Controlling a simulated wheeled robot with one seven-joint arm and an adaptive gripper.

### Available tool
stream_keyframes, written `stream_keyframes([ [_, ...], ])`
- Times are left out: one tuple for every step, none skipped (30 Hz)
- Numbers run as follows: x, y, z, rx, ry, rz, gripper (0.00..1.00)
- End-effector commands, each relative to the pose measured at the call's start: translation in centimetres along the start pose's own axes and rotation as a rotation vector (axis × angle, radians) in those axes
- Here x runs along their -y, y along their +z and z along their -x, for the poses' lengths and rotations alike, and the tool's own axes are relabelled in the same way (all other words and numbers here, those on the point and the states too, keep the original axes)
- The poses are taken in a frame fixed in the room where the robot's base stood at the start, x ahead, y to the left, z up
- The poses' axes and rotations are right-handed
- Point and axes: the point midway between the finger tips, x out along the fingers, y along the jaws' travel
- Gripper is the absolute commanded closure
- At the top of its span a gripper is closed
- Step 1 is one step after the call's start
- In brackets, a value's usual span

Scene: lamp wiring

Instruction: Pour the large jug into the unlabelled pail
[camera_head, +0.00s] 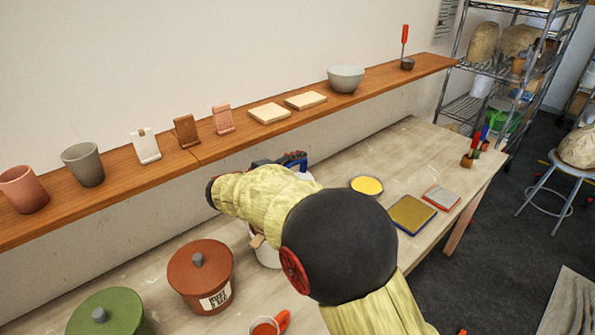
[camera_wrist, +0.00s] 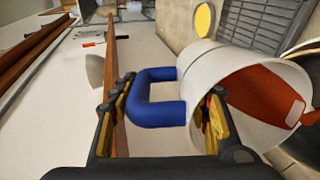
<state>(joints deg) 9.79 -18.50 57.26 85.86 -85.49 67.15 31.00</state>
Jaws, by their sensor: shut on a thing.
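The large jug (camera_wrist: 205,72) is a white cylinder with a blue handle (camera_wrist: 158,115). My gripper (camera_wrist: 165,112) is shut on that handle, with a finger on either side. The jug looks tilted in the wrist view, and red-brown shows within its rim; I cannot tell whether it is contents or something behind. In the head view my arm hides most of the jug; a white and blue bit (camera_head: 303,172) shows behind it. A white container (camera_head: 266,254), perhaps the unlabelled pail, stands on the bench below my arm, mostly hidden; no label shows on its visible part.
A lidded red-brown pail (camera_head: 187,287) bears a label. A lidded green pail (camera_head: 95,318) is left of it. A small cup with a red handle (camera_head: 265,327) is in front. A yellow-topped dish (camera_head: 366,186) and flat trays (camera_head: 412,214) lie right. A wooden shelf (camera_head: 240,138) runs behind.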

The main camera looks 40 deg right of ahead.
Motion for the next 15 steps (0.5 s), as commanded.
stream_keyframes([
  [0.12, -0.03, 0.04, -0.001, 0.007, -0.002, 1.00],
  [0.14, -0.03, 0.07, -0.001, 0.011, -0.001, 1.00],
  [0.16, -0.04, 0.11, -0.002, 0.016, -0.001, 1.00],
  [0.18, -0.05, 0.15, -0.002, 0.020, -0.001, 1.00],
  [0.19, -0.05, 0.19, -0.002, 0.024, -0.001, 1.00],
  [0.22, -0.05, 0.24, -0.002, 0.029, -0.001, 1.00],
  [0.24, -0.04, 0.28, -0.002, 0.033, -0.001, 1.00],
  [0.26, -0.03, 0.31, -0.001, 0.037, -0.002, 1.00],
  [0.29, -0.03, 0.37, -0.001, 0.042, -0.002, 1.00],
  [0.31, -0.03, 0.41, -0.001, 0.046, -0.002, 1.00],
  [0.34, -0.04, 0.45, -0.001, 0.049, -0.002, 1.00],
  [0.37, -0.05, 0.51, -0.002, 0.054, -0.002, 1.00],
  [0.40, -0.06, 0.55, -0.002, 0.058, -0.002, 1.00],
  [0.43, -0.07, 0.59, -0.002, 0.062, -0.002, 1.00],
  [0.46, -0.07, 0.64, -0.002, 0.068, -0.001, 1.00],
])
